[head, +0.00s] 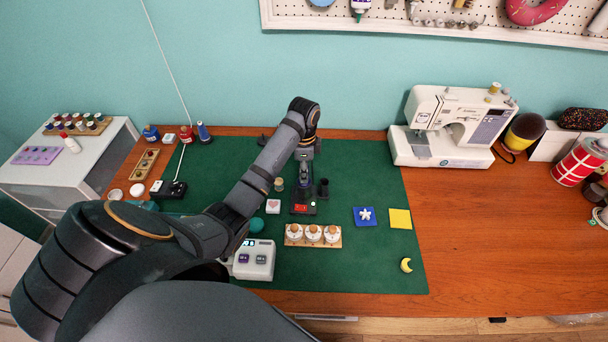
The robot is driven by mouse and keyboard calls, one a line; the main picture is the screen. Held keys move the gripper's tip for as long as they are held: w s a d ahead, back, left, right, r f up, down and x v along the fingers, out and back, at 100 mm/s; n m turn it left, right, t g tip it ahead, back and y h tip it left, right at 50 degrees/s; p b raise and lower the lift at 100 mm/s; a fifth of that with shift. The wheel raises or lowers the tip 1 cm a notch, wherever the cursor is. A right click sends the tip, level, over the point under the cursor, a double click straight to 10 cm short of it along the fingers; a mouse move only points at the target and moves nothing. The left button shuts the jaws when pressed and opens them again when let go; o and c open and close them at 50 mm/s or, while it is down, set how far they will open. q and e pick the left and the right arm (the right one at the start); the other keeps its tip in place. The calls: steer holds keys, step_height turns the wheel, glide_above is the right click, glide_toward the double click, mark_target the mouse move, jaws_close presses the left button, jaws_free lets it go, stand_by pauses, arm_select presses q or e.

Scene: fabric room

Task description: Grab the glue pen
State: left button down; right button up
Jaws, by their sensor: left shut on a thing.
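My left arm reaches in from the left over the green mat (350,255). My left gripper (304,186) points down near the middle of the mat. It is shut on a small, slim, dark thing right above a dark base with a red patch (301,209). The held thing is mostly hidden, so I cannot tell for sure that it is the glue pen. I cannot tell whether it touches the base. A small dark upright cylinder (323,188) stands just right of the gripper. My right gripper is not in view.
A wooden block with white dials (313,236) and a white device with buttons (254,260) lie nearer. Blue (364,217) and yellow (400,219) squares lie right. A sewing machine (455,128) stands at the back right. The mat's front right is mostly clear.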

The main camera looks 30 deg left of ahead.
arm_select(q)
steer(key=shift+r, duration=0.1)
steer(key=shift+r, duration=0.3)
step_height(320, 180, up, 4)
steer(key=shift+f+p, duration=0.2)
steer(key=shift+p, duration=0.35)
step_height(320, 180, up, 6)
steer(key=p, duration=0.5)
steer(key=shift+p, duration=0.35)
steer(key=shift+f, duration=0.15)
